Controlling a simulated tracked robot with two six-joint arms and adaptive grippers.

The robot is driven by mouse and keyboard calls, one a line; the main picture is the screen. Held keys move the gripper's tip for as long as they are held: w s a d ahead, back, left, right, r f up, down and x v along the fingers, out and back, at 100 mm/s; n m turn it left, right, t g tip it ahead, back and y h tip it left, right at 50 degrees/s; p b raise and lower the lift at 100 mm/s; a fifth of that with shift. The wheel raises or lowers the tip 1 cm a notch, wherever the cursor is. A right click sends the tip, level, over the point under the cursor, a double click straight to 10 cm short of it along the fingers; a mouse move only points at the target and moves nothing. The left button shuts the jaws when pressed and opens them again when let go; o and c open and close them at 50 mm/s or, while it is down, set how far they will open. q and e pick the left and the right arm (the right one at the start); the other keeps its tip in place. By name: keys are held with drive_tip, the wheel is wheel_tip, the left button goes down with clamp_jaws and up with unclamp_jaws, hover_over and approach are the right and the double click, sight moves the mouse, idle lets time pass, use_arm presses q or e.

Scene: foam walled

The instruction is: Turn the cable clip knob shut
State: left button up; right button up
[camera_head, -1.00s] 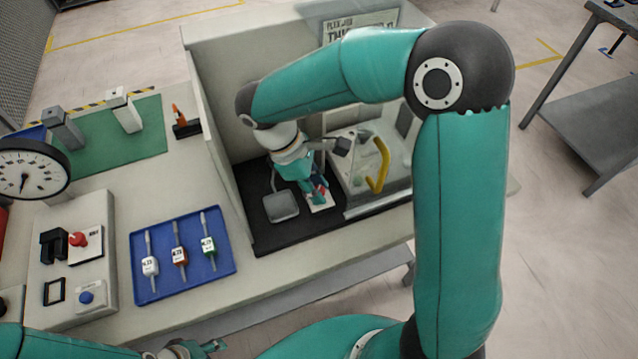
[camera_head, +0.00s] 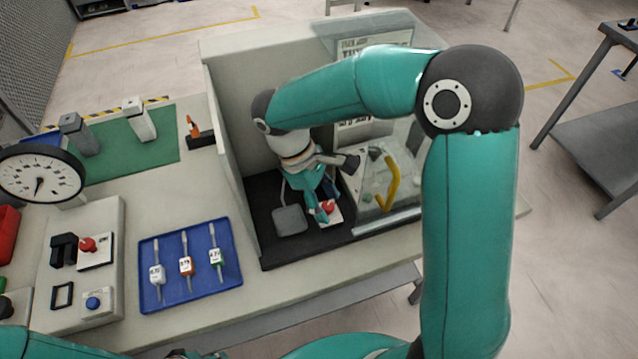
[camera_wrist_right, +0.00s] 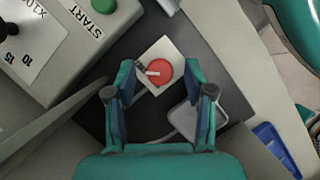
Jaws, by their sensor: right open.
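A round red knob with a white pointer bar (camera_wrist_right: 158,72) sits on a square white plate (camera_wrist_right: 152,50), in the right wrist view. The knob also shows in the head view (camera_head: 328,207), on the dark floor of the walled booth. My right gripper (camera_wrist_right: 158,68) is open, with one finger on each side of the knob. I cannot tell whether the fingers touch it. In the head view my right gripper (camera_head: 325,203) reaches down over the plate. Only a sliver of my left gripper (camera_head: 190,354) shows at the bottom edge; its jaws cannot be made out.
A grey pad with a cable (camera_head: 290,220) lies beside the plate. Booth walls (camera_head: 228,150) and a machine with a yellow handle (camera_head: 390,185) stand close by. Left are a blue tray (camera_head: 165,295) with several labelled tools and a panel with another red knob (camera_head: 88,243).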

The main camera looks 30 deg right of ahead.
drive_tip(key=v, duration=1.1)
drive_tip(key=shift+r, duration=0.2)
drive_tip(key=shift+a, duration=0.15)
